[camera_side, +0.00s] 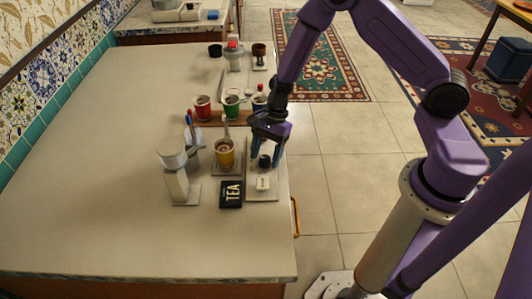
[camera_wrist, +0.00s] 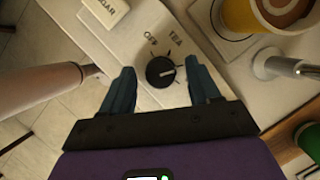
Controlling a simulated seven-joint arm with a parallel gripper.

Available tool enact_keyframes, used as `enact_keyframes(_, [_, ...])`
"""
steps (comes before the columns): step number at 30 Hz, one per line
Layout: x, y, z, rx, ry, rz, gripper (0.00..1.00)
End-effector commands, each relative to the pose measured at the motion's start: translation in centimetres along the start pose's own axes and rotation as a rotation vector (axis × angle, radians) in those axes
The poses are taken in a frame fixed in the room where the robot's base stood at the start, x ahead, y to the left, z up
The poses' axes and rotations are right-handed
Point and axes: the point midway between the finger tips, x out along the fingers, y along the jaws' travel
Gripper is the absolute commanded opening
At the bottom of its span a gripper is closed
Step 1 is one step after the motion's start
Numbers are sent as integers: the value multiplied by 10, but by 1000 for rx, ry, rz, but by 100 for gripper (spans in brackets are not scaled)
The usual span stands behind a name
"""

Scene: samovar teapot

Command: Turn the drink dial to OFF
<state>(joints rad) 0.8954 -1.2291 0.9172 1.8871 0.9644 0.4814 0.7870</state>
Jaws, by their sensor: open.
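The drink dial (camera_wrist: 160,72) is a round black knob on a pale panel (camera_wrist: 130,38). Its white pointer mark aims right and slightly up in the wrist view. The printed words OFF (camera_wrist: 151,40) and TEA (camera_wrist: 175,38) stand above it, and the mark is not lined up with OFF. My gripper (camera_wrist: 161,77) is open, with one dark finger on each side of the dial and a visible gap to it. In the side view, my gripper (camera_side: 266,156) points down over the dial (camera_side: 265,162) at the counter's right edge.
Red (camera_side: 202,108) and green (camera_side: 231,106) cups stand farther back. The counter's left side is clear.

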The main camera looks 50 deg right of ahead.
Motion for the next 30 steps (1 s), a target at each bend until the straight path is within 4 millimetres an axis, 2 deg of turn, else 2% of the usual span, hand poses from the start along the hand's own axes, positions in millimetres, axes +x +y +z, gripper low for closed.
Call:
enact_keyframes(1, [0, 0, 0, 0, 0, 0, 61])
enact_keyframes(6, [0, 0, 0, 0, 0, 0, 7])
enact_keyframes(19, [0, -1, 0, -67, 1, 28, 8])
enact_keyframes(30, [0, -3, 0, -337, 1, 141, 8])
